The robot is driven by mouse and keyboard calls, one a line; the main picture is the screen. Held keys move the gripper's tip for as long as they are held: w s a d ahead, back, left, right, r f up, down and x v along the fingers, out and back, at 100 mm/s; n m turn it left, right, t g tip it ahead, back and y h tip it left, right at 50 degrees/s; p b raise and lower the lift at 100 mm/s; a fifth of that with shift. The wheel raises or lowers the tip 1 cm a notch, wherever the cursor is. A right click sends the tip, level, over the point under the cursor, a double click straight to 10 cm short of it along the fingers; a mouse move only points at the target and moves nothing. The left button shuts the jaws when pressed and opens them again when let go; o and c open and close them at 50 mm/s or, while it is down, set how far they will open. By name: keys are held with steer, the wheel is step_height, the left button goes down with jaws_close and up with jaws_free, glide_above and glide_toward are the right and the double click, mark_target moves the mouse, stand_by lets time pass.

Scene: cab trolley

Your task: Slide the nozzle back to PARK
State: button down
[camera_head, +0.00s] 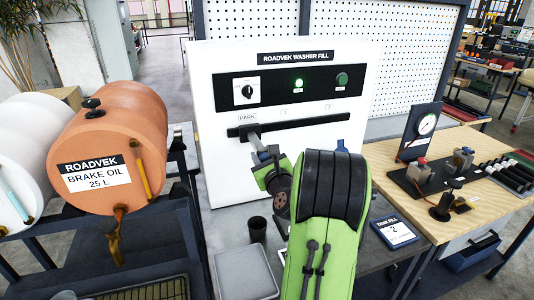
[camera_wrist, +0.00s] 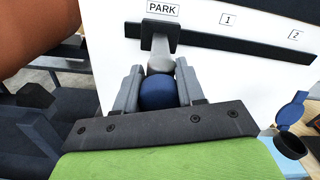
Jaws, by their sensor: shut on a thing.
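The nozzle (camera_wrist: 159,66) is a grey stem on a black slider block, with a round blue knob (camera_wrist: 158,92) at its near end. The block sits on the dark rail (camera_wrist: 235,41) of the white washer fill panel (camera_head: 215,170), directly below the PARK label (camera_wrist: 163,9). The nozzle also shows in the head view (camera_head: 254,139) at the rail's left end. My gripper (camera_wrist: 157,72) is shut on the blue knob, one grey finger on each side. In the head view my gripper (camera_head: 266,156) is partly hidden by my green arm.
Labels 1 (camera_wrist: 228,20) and 2 (camera_wrist: 296,34) mark the rail farther right, which is clear. A green lamp (camera_head: 298,83) is lit. A black cup (camera_head: 257,229) and a grey tray (camera_head: 246,272) stand below. A TANK FILL 2 card (camera_head: 394,232) lies right. An orange drum (camera_head: 115,135) stands left.

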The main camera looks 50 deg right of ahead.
steer(key=shift+w+a+r, duration=0.15)
steer(key=shift+a+r, duration=0.05)
steer(key=c, duration=0.7)
jaws_free()
steer(key=shift+w+a, duration=0.1)
steer(key=shift+a, duration=0.05)
steer(key=shift+f, duration=0.1)
steer(key=shift+s+f, duration=0.1)
steer(key=shift+s, duration=0.35)
steer(key=b+v, duration=0.8)
steer(key=v, duration=0.7)
steer(key=shift+a, duration=0.1)
